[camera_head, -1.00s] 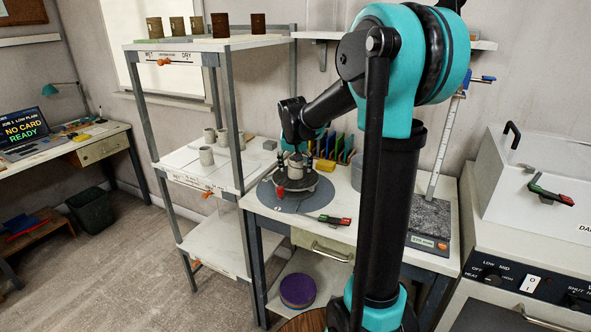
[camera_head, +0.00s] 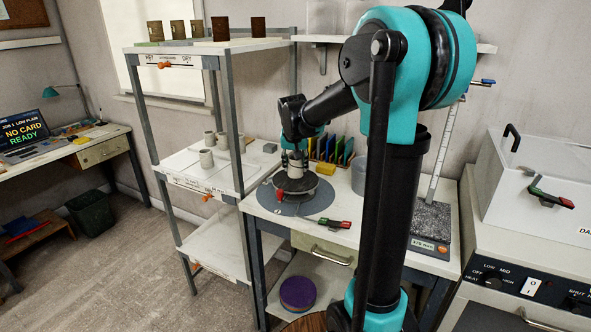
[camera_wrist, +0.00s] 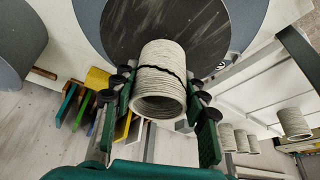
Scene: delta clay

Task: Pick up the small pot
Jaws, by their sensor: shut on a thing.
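The small pot (camera_wrist: 160,85) is a pale grey, ridged cylinder with an open mouth and a dark uneven line around its middle. In the wrist view it sits between the green fingers of my gripper (camera_wrist: 162,100), which is shut on it. The dark round wheel head (camera_wrist: 120,25) is behind it. In the head view the small pot (camera_head: 298,166) shows at the wheel head (camera_head: 312,187), partly hidden by my gripper (camera_head: 291,160). I cannot tell whether its base touches the wheel.
Similar pots (camera_head: 206,157) stand on the rack's middle shelf (camera_head: 180,163) to the left. Colored upright tools (camera_head: 333,150) stand behind the wheel. A red-and-green tool (camera_head: 333,223) lies at the table's front. A scale (camera_head: 430,225) stands to the right.

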